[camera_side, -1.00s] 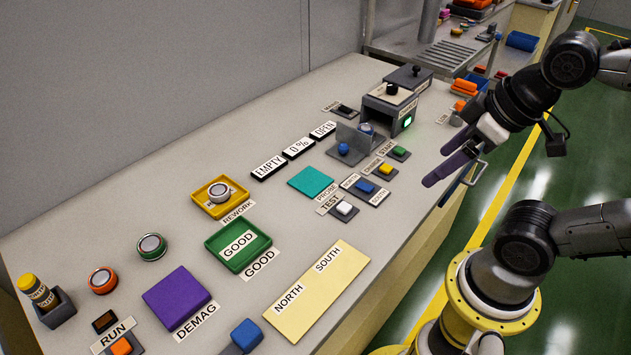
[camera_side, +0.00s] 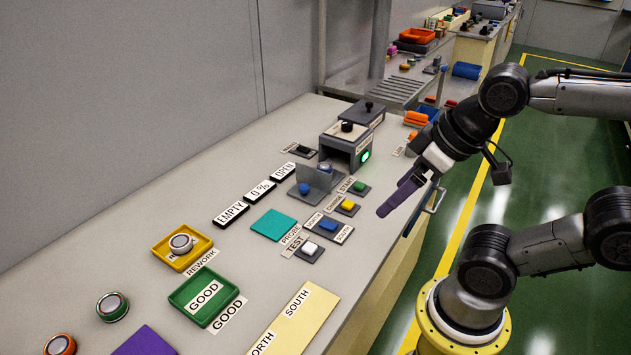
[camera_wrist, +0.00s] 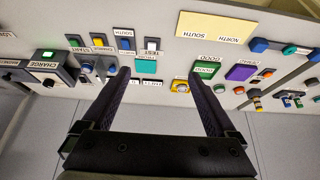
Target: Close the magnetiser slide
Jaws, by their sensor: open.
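The magnetiser (camera_side: 338,152) is a grey box with a lit green lamp at the far part of the bench. It also shows at the left of the wrist view (camera_wrist: 50,68). Its slide (camera_side: 320,181) sticks out of the front, with an upright grey plate and a blue knob (camera_side: 304,188). A small round part shows behind the plate, partly hidden. The display beside it reads OPEN (camera_side: 284,171). My gripper (camera_side: 396,222) is open and empty, above the bench's right edge, to the right of the slide and apart from it. Its two dark fingers also show in the wrist view (camera_wrist: 158,72).
A teal pad (camera_side: 272,224), yellow rework tray (camera_side: 163,245) and green GOOD tray (camera_side: 186,291) lie nearer the camera. Bare bench separates them.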

